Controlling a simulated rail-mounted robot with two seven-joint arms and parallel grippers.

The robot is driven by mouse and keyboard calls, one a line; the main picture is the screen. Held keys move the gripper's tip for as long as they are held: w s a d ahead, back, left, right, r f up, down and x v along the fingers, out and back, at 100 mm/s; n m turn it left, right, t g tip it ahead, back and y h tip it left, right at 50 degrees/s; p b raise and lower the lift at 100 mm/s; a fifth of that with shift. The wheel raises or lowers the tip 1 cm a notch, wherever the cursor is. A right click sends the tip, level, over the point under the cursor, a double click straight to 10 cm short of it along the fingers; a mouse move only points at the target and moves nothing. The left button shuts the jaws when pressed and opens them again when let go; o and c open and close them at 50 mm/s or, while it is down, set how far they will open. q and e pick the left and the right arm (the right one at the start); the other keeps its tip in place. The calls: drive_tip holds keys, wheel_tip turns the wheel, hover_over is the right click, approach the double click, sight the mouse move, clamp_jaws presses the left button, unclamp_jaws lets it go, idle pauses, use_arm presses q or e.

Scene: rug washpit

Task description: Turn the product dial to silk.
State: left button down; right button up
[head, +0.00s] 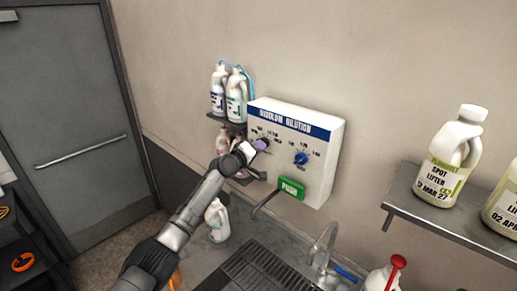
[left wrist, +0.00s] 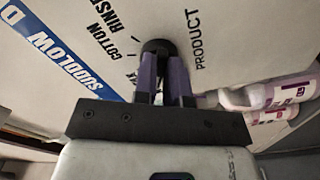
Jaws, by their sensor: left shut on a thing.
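The white dilution panel (head: 325,165) with a blue title strip is on the wall in the head view. My left gripper (head: 262,145) is at the left dial on its face. In the left wrist view the purple fingers of my left gripper (left wrist: 165,70) are shut on the dark round product dial (left wrist: 157,46). The word PRODUCT is printed beside the dial, and COTTON and RINSE labels show on its other side. Another label is partly covered by the fingers. Where the dial points cannot be made out. My right gripper is in neither view.
A blue dial (head: 301,158) and a green push plate (head: 291,188) are right of my gripper. White bottles (head: 236,97) stand on a small shelf to the left. A sink tap (head: 322,245) is below. A right-hand shelf (head: 440,220) holds labelled jugs.

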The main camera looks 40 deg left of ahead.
use_arm(q)
drive_tip(key=m+b, duration=0.3)
drive_tip(key=b, duration=0.2)
drive_tip(key=m+b, duration=0.4)
drive_tip(key=b, duration=0.1)
drive_tip(key=shift+a+f+m, duration=0.15)
drive_tip(key=shift+m, duration=0.15)
idle(0.4)
drive_tip(key=c, duration=1.2)
unclamp_jaws()
